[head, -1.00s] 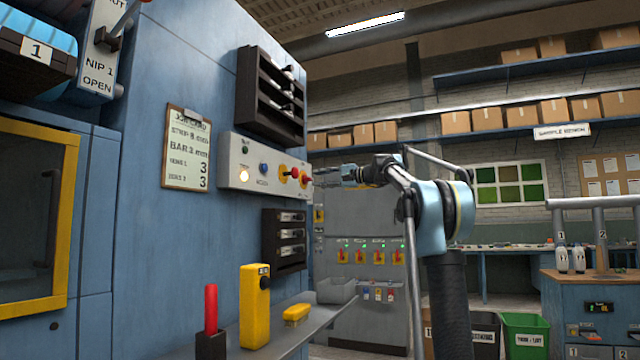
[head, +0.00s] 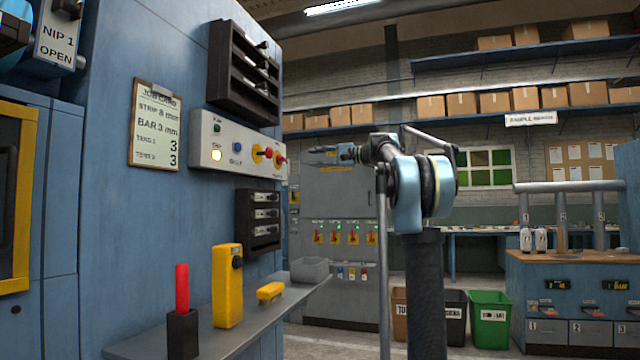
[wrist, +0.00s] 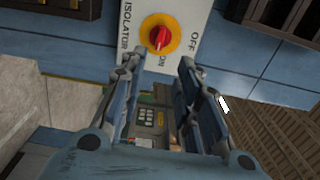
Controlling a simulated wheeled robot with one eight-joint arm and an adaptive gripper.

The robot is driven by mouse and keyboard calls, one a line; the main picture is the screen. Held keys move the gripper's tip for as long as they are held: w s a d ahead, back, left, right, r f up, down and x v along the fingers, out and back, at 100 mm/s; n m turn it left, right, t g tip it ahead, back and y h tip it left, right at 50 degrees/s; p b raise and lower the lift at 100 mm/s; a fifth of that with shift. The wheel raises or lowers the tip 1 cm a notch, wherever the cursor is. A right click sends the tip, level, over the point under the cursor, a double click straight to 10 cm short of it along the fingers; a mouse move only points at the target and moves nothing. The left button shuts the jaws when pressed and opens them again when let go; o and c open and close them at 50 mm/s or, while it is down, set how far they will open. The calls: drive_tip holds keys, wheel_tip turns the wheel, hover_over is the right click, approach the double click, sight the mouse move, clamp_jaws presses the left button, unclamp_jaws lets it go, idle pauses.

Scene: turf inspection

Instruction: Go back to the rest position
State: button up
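My gripper (head: 318,153) is in front of the grey cabinet, right of the control panel, pointing left in the head view. In the wrist view my gripper (wrist: 158,80) has its two fingers apart with nothing between them. The control panel (head: 232,160) has a lit button and red-and-yellow rotary switches on the blue machine wall. A red isolator knob on a yellow disc (wrist: 160,35) shows beyond the fingertips in the wrist view, apart from them, with its pointer near ON.
A narrow shelf (head: 215,320) holds a red-handled tool in a holder (head: 182,300), a yellow device (head: 227,285), a small yellow block (head: 270,292) and a grey tray (head: 309,270). Bins (head: 490,318) and a blue bench (head: 575,290) stand at the right.

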drive_tip(key=s+f+n+g+h, duration=0.1)
drive_tip(key=s+f+h, duration=0.2)
drive_tip(key=s+f, duration=0.65)
drive_tip(key=s+d+f+n+g+h, duration=0.1)
drive_tip(key=s+f+h, duration=0.1)
drive_tip(key=s+f, duration=0.75)
drive_tip(key=s+f+n+g+h, duration=0.1)
drive_tip(key=s+f+h, duration=0.35)
drive_tip(key=f, duration=0.95)
drive_tip(key=s+d+f+h, duration=0.2)
drive_tip(key=s+d+f, duration=0.3)
drive_tip(key=s+f, duration=0.3)
drive_tip(key=s+d+f+n+h, duration=0.1)
drive_tip(key=s+d+f+h, duration=0.2)
drive_tip(key=s+f, duration=0.6)
drive_tip(key=s+d+f+g+h, duration=0.1)
drive_tip(key=s+d+f, duration=0.6)
drive_tip(key=f, duration=1.3)
drive_tip(key=shift+s+d+h, duration=0.2)
drive_tip(key=shift+s+h, duration=0.55)
drive_tip(key=shift+s, duration=0.2)
